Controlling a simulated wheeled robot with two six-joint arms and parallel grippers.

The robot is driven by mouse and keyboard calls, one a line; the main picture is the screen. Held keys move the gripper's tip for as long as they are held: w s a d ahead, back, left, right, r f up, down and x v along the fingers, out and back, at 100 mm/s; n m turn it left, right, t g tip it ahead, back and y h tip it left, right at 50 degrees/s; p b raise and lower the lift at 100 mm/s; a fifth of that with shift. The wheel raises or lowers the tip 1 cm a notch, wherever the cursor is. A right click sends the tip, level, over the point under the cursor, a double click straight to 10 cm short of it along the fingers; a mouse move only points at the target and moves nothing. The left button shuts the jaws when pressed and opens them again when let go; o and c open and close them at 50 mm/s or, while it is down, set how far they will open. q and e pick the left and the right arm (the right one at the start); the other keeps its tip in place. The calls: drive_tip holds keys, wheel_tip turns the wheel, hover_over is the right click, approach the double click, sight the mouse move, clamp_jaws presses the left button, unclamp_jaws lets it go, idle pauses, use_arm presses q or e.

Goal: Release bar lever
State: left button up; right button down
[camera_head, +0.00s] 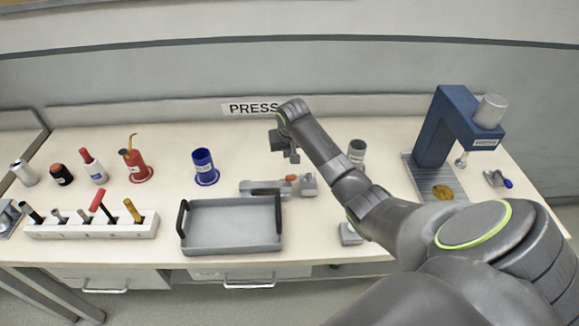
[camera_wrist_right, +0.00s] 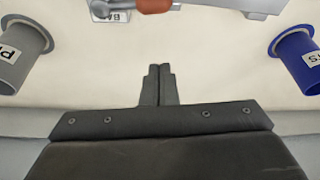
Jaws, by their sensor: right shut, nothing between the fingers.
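The bar fixture (camera_head: 262,187) is a low grey device on the table behind the grey tray, with an orange-red lever end (camera_head: 291,178) near its right side. In the right wrist view the orange-red lever (camera_wrist_right: 150,5) shows at the top edge, beside a plate labelled "BAR" (camera_wrist_right: 112,14); both are partly cut off. My right gripper (camera_head: 293,157) is above the table, behind and above the fixture and apart from it. Its fingers (camera_wrist_right: 158,70) are together and empty in the right wrist view. My left gripper is not in view.
A grey tray (camera_head: 232,248) with black handles stands in front. A blue cup (camera_head: 204,165) is left of the gripper and a grey cup (camera_head: 356,150) right. A blue press (camera_head: 440,125) stands at right; a white tool rack (camera_head: 80,230) is at left.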

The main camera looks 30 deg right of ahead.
drive_tip(key=x, duration=0.4)
drive_tip(key=s+p, duration=0.1)
drive_tip(key=s+a+p, duration=0.1)
drive_tip(key=s, duration=0.1)
drive_tip(key=shift+a, duration=0.1)
drive_tip(key=shift+s+a+f+p, duration=0.1)
drive_tip(key=shift+s+a+p, duration=0.05)
drive_tip(key=shift+s+p, duration=0.2)
drive_tip(key=shift+f, duration=0.15)
